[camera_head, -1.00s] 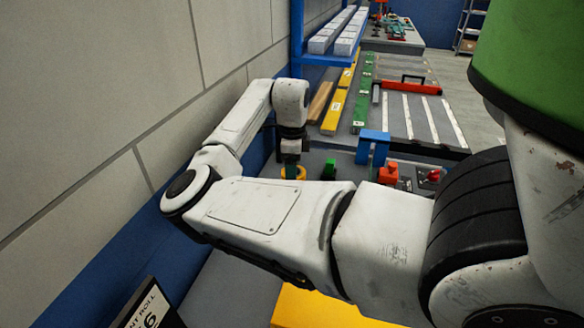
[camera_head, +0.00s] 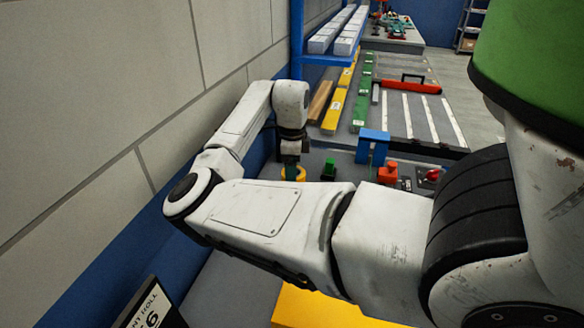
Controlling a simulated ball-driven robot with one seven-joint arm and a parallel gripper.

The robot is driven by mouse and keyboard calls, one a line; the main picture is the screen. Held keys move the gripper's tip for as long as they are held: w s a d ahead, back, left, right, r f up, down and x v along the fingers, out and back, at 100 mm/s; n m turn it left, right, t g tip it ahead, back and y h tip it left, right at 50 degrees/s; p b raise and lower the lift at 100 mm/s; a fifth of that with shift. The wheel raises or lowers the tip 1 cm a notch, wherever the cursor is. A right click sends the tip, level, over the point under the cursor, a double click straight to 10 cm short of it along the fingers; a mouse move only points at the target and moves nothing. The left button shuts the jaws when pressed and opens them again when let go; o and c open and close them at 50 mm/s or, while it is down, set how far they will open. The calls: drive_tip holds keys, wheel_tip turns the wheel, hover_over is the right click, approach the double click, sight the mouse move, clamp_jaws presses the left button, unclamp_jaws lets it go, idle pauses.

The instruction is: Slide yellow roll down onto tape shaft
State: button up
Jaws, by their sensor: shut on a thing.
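The yellow roll (camera_head: 300,174) is a small yellow ring on the grey worktop side, just beyond my arm's elbow. My gripper (camera_head: 291,166) points down at it from above, and its fingers are at the roll. The gripper is shut on the roll, though the fingertips are small and dark in this view. The tape shaft cannot be made out; the roll, gripper and my forearm cover that spot.
A green piece (camera_head: 329,168), a blue bracket (camera_head: 373,146) and an orange-red block (camera_head: 387,174) stand to the right of the roll. The wall (camera_head: 90,100) is close on the left. Yellow (camera_head: 333,110) and green (camera_head: 362,105) bars lie beyond.

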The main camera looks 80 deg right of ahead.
drive_tip(key=shift+f, duration=0.25)
drive_tip(key=shift+f, duration=0.35)
drive_tip(key=shift+f+b, duration=0.35)
drive_tip(key=shift+f, duration=0.05)
drive_tip(key=shift+f+b, duration=0.8)
drive_tip(key=shift+f, duration=1.15)
drive_tip(key=o, duration=1.2)
drive_tip(key=shift+c, duration=0.2)
